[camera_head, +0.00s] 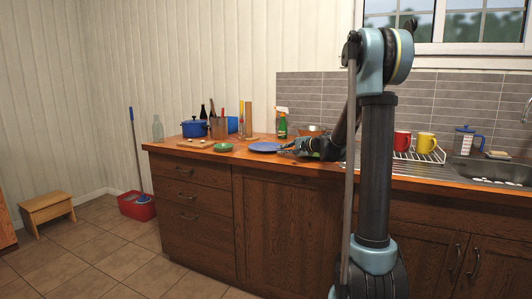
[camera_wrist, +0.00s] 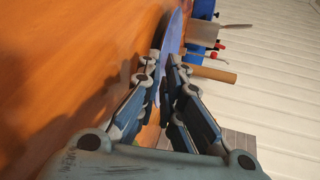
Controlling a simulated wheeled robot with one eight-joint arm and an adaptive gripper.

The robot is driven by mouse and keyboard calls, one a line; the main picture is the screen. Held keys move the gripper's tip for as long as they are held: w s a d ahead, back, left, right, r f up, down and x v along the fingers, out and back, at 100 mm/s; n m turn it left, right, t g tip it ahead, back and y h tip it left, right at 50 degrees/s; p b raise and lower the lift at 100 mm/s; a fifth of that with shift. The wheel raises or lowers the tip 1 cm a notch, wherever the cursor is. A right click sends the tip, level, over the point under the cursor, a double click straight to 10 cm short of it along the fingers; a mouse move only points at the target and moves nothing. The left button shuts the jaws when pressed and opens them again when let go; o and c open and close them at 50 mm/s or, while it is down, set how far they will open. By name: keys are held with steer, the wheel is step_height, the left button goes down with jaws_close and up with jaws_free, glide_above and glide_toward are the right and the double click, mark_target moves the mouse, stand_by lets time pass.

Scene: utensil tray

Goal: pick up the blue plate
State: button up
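The blue plate (camera_head: 265,147) lies flat on the wooden counter in the head view. My gripper (camera_head: 284,150) is low over the counter at the plate's right edge. In the wrist view, the two fingers of my gripper (camera_wrist: 165,62) stand apart, with a gap between them. The blue plate (camera_wrist: 173,40) shows nearly edge-on in line with that gap, its near rim reaching between the fingers. I see no clear contact of the finger pads with the plate.

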mark_target(276, 155)
steer(key=shift+x, duration=2.65)
jaws_close()
steer(key=shift+r, duration=0.1)
